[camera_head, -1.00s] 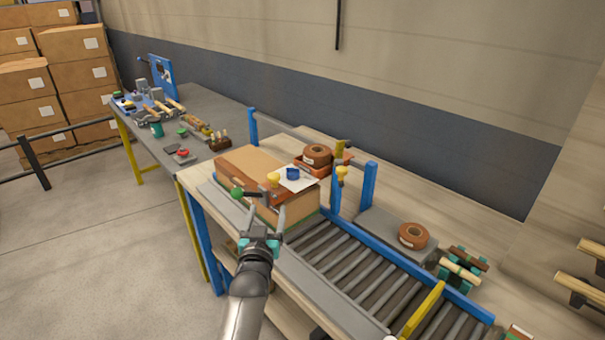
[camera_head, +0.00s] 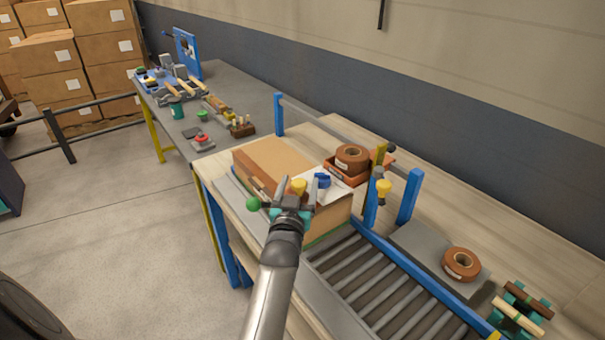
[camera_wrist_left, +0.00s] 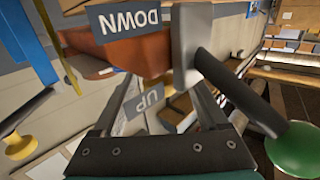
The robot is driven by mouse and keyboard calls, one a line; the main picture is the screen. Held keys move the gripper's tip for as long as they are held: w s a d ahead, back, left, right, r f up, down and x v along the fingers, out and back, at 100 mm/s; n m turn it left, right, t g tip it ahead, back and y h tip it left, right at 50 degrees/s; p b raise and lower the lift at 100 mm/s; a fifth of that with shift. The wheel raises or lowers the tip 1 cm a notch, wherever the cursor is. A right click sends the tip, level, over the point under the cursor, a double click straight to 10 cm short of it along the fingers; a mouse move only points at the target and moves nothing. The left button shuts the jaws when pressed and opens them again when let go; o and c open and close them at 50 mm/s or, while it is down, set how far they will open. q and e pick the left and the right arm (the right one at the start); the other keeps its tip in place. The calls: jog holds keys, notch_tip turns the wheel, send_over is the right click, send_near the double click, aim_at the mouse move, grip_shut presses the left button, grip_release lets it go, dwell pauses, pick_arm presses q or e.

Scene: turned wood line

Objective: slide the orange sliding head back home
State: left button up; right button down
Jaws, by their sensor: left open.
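The orange sliding head (camera_wrist_left: 138,52) is in the upper left middle of the left wrist view, with a grey DOWN plate (camera_wrist_left: 130,18) on it, seen upside down. A lever with a green ball (camera_wrist_left: 295,150) is at the right; the ball (camera_head: 253,203) also shows in the head view. A yellow knob (camera_wrist_left: 19,147) is at the left of the wrist view. My left gripper (camera_head: 298,190) is open, right at the head in the picture, and hides most of it in the head view. Whether the fingers touch it I cannot tell. My right gripper is not in view.
A large cardboard box (camera_head: 328,216) stands on the conveyor beneath the gripper. Blue posts (camera_head: 408,196) and a rail stand beside it. Tape rolls (camera_head: 461,264) lie to the right. The grey bench (camera_head: 240,95) behind holds several small items. Conveyor rollers (camera_head: 370,290) in front are clear.

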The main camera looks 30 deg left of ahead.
pick_arm(q)
jog(key=shift+w+a, duration=0.1)
jog(key=shift+w, duration=0.15)
jog(key=shift+s+r, duration=0.1)
jog(key=shift+s, duration=0.05)
grip_shut()
dwell(0.4)
dwell(0.8)
